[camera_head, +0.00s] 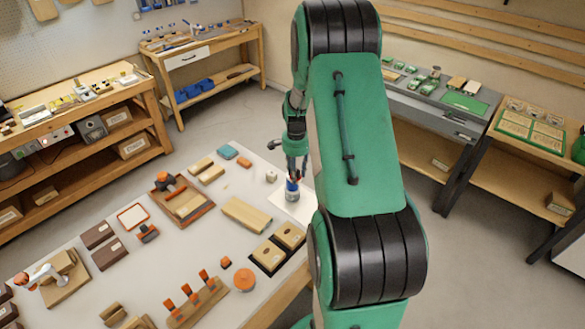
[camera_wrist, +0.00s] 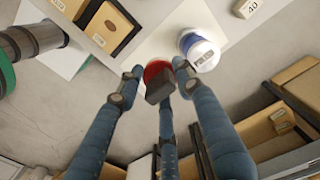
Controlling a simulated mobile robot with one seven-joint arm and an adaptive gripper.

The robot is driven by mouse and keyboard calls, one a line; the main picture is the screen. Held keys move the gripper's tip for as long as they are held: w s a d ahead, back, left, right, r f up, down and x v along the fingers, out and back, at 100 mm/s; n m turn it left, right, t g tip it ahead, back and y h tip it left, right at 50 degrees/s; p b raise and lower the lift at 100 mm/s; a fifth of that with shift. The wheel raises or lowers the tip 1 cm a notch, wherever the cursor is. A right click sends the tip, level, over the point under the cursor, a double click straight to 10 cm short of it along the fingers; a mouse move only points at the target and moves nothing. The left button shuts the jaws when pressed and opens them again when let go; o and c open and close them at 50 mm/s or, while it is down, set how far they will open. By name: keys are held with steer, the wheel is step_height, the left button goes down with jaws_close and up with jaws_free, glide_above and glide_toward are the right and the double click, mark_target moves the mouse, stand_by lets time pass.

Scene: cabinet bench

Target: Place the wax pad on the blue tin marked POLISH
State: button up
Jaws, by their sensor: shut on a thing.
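The blue tin (camera_wrist: 200,52) stands upright with a white top and a label too small to read surely; in the head view the tin (camera_head: 292,196) is on a white sheet near the bench's far right edge. My gripper (camera_wrist: 158,78) is shut on a small dark grey and red piece, which I take for the wax pad (camera_wrist: 158,70). In the wrist view the pad appears left of the tin, with a gap in the picture. In the head view my gripper (camera_head: 293,165) is just above the tin; the contact there is too small to tell.
A white block marked 40 (camera_wrist: 247,7) stands near the tin.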

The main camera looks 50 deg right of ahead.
steer(key=w+d, duration=0.1)
steer(key=w, duration=0.1)
steer(key=w+d, duration=0.4)
steer(key=shift+w+d+f, duration=0.15)
steer(key=shift+f, duration=0.25)
steer(key=shift+f, duration=1.75)
steer(key=shift+f+b, duration=0.15)
steer(key=shift+b, duration=0.15)
steer(key=o, duration=1.1)
steer(key=shift+o, duration=0.2)
